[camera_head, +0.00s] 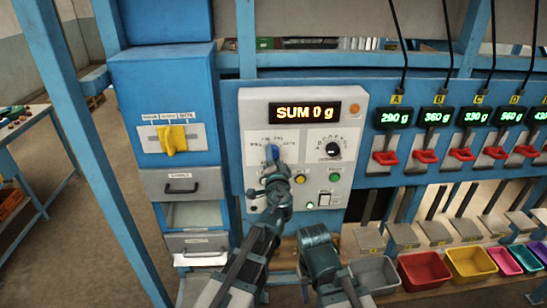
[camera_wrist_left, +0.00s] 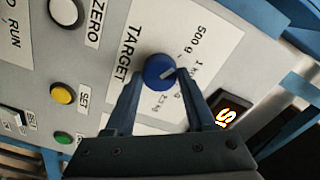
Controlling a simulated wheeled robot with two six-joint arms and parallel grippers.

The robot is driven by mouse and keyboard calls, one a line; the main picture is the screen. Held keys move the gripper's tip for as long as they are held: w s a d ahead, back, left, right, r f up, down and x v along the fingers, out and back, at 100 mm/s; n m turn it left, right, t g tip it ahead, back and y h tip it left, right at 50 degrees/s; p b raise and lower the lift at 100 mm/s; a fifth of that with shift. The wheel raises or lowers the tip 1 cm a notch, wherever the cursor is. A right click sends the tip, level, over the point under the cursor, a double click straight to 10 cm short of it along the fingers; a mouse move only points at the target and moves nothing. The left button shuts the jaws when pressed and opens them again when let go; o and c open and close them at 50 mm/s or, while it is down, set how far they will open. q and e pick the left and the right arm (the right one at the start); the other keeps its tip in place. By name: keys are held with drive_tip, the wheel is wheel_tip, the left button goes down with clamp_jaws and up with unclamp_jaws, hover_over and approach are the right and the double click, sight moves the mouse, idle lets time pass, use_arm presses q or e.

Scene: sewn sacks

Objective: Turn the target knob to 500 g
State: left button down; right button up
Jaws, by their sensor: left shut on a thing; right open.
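The blue target knob (camera_wrist_left: 159,70) sits on a white label reading TARGET, with 500 g and further weight marks beside it. In the left wrist view its white pointer line slants right and slightly up, roughly towards the mark after 500 g; the exact mark is hard to read. The knob (camera_head: 272,152) also shows in the head view, on the grey control panel (camera_head: 250,108). My left gripper (camera_wrist_left: 155,80) is shut on the knob, one finger on each side. My right gripper (camera_head: 314,236) is low, below the panel, apart from it.
The display (camera_head: 305,110) reads SUM 0 g. A black dial (camera_head: 331,144), a yellow button (camera_head: 300,179) and a green button (camera_head: 335,178) are near the knob.

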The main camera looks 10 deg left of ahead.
idle(0.4)
use_arm(q)
drive_tip(key=shift+c, duration=1.2)
unclamp_jaws()
drive_tip(key=shift+s, duration=0.15)
